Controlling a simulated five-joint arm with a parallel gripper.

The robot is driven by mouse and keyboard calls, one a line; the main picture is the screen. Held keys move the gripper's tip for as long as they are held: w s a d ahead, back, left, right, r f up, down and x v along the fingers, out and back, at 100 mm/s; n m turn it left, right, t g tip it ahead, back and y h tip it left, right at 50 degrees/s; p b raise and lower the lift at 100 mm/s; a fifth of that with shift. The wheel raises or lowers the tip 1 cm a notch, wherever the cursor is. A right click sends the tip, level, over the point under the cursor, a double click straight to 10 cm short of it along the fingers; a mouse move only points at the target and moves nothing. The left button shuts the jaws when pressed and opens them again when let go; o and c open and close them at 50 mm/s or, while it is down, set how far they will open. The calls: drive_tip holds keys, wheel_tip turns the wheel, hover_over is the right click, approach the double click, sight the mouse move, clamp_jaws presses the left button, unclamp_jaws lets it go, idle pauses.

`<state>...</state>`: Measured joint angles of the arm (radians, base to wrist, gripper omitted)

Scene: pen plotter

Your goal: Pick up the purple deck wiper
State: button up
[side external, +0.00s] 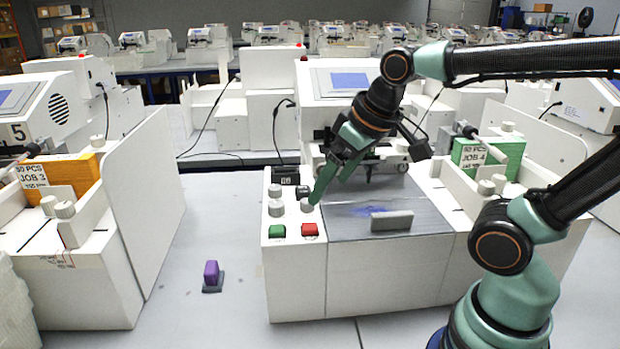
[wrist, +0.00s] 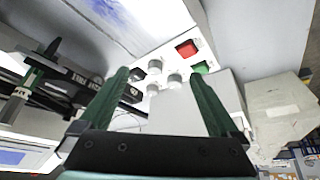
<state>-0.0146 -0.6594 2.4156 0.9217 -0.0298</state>
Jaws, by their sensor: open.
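The purple deck wiper (side external: 211,273) stands on a small dark base on the pale table, in the gap between the left machine and the middle plotter. It is not visible in the wrist view. My gripper (side external: 322,192) is above the control panel of the middle plotter, up and to the right of the wiper and well apart from it. In the wrist view my gripper (wrist: 160,82) shows two green fingers spread wide with nothing between them but the panel's knobs beyond.
The middle plotter has grey knobs (side external: 276,208), a green button (side external: 278,231), a red button (side external: 310,230) and a grey block (side external: 391,220) on its bed. The left machine's tall white side panel (side external: 150,200) stands left of the wiper. Table around the wiper is clear.

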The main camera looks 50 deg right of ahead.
drive_tip(key=w+a+r+n+g, duration=0.2)
drive_tip(key=w+a, duration=0.1)
drive_tip(key=w, duration=0.5)
drive_tip(key=n+g, duration=0.3)
drive_tip(key=n, duration=0.3)
hover_over(210, 266)
wheel_tip(210, 266, down, 15)
drive_tip(key=f, duration=0.6)
drive_tip(key=shift+a, duration=0.25)
drive_tip(key=shift+d+f, duration=0.15)
drive_tip(key=shift+f, duration=1.25)
drive_tip(key=shift+d+f, duration=0.1)
drive_tip(key=shift+f, duration=1.25)
drive_tip(key=c, duration=1.5)
drive_tip(key=shift+o, duration=0.2)
drive_tip(key=shift+r, duration=0.15)
wheel_tip(210, 266, up, 20)
